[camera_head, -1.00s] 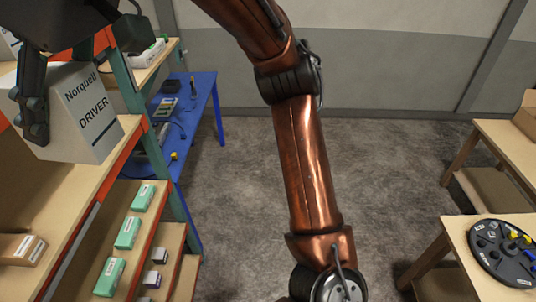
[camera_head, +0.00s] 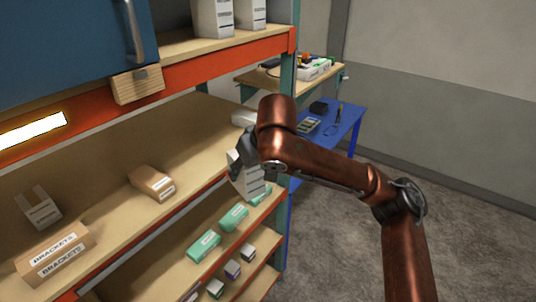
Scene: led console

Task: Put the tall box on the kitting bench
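A white box (camera_head: 248,181) with dark print, taller than it is wide, is at the right end of the middle shelf, by its front edge. My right arm comes in from the right, and its dark gripper (camera_head: 243,152) is at the top of this box. The copper wrist hides part of the box and the gripper. I cannot tell whether the fingers are closed on the box, or whether it rests on the shelf. My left gripper is not in view. No bench is clearly identifiable as the kitting bench.
The shelf rack (camera_head: 200,130) holds a brown carton (camera_head: 152,182), a brackets box (camera_head: 55,252) and, lower, green boxes (camera_head: 204,246). A blue cabinet door (camera_head: 65,45) is at upper left. A blue table (camera_head: 345,130) stands behind. Floor (camera_head: 330,240) is clear at right.

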